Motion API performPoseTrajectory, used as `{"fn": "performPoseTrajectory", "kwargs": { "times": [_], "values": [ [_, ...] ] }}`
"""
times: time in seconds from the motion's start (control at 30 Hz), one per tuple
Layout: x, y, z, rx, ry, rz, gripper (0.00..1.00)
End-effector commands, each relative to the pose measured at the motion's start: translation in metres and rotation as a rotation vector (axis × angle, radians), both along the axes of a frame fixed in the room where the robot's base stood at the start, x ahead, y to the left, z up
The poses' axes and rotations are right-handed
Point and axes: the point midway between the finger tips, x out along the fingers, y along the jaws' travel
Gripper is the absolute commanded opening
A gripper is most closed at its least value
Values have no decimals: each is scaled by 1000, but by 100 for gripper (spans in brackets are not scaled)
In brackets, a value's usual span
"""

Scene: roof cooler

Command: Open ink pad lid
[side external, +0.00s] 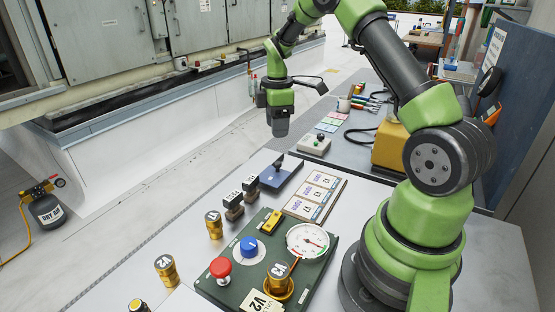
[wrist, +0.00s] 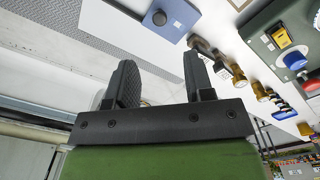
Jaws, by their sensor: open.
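The ink pad is a flat blue box (side external: 285,181) with a dark upright knob (side external: 278,162) at its far left edge. It lies on the light worktop, and its lid looks shut. In the wrist view the blue ink pad (wrist: 178,14) shows at the top, cut by the frame edge, with the round knob (wrist: 160,18) on it. My gripper (side external: 281,132) hangs in the air above and beyond the pad, pointing down, apart from it. In the wrist view my gripper (wrist: 158,62) has its two dark fingers apart with nothing between them.
Two dark stamps (side external: 233,206) stand left of the pad, and a card with labelled panels (side external: 315,195) lies to its right. A green control panel (side external: 318,268) with a red button, blue knob and gauge is in front. Brass fittings (side external: 166,269) stand left. A light box (side external: 314,147) sits behind.

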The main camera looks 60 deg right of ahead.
Motion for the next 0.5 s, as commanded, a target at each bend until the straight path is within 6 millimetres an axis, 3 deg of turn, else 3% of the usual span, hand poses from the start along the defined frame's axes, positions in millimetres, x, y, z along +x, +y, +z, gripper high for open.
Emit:
{"fn": "performPoseTrajectory", "kwargs": {
  "times": [0.17,0.5],
  "values": [
    [-1,-2,-18,4,10,13,48],
    [-1,-1,-80,4,8,11,48]
  ]
}}
